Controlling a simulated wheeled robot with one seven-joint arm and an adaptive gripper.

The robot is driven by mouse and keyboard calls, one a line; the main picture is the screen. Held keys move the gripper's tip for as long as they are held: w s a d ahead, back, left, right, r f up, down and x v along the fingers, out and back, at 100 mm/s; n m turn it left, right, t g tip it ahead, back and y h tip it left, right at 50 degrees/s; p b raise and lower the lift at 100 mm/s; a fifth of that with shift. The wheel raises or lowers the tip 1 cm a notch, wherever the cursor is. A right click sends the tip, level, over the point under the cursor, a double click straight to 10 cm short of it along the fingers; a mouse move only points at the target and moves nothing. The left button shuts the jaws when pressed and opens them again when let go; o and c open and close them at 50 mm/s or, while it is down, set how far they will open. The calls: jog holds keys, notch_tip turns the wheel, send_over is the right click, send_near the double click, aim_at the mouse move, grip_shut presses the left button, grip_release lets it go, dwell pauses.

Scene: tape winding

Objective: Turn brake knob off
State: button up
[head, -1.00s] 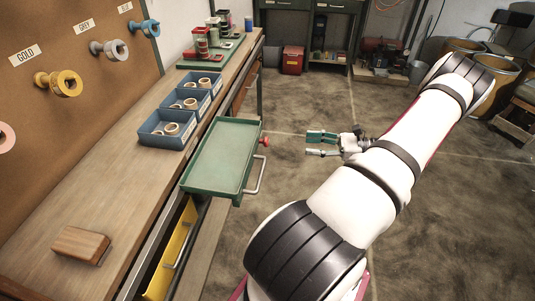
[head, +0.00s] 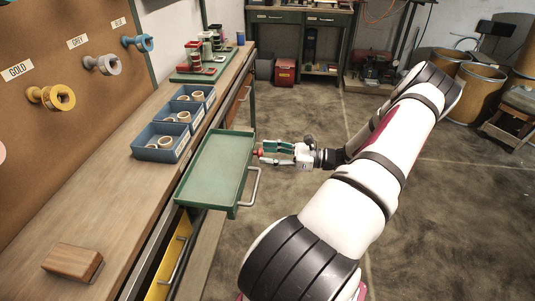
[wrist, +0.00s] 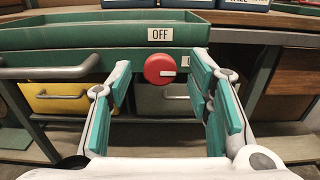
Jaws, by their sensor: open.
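The brake knob (wrist: 160,68) is a round red knob with a white mark on the front of the green tray (wrist: 60,38). The mark lies level, pointing right. A white OFF label (wrist: 165,33) is on the tray wall just above the knob. In the head view my gripper (head: 270,153) is at the right side of the green tray (head: 213,170), and the knob (head: 258,152) shows only as a bit of red at the fingertips.
A metal handle (head: 254,187) sticks out from the tray near my gripper. Blue bins (head: 160,155) with tape rolls and a wooden block (head: 72,262) are on the workbench (head: 105,215). A yellow drawer (head: 168,262) is below.

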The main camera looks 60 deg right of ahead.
jog(key=shift+w+a, duration=0.1)
jog(key=shift+w, duration=0.25)
jog(key=shift+c, duration=0.5)
grip_shut()
jog(key=shift+n, duration=0.4)
jog(key=shift+s+a+f+n+b, duration=0.1)
jog(key=shift+n+b, duration=0.4)
jog(key=shift+n, duration=3.8)
jog(key=shift+a+f+n+b, duration=0.1)
jog(key=shift+n+b, duration=0.4)
jog(key=shift+n, duration=3.8)
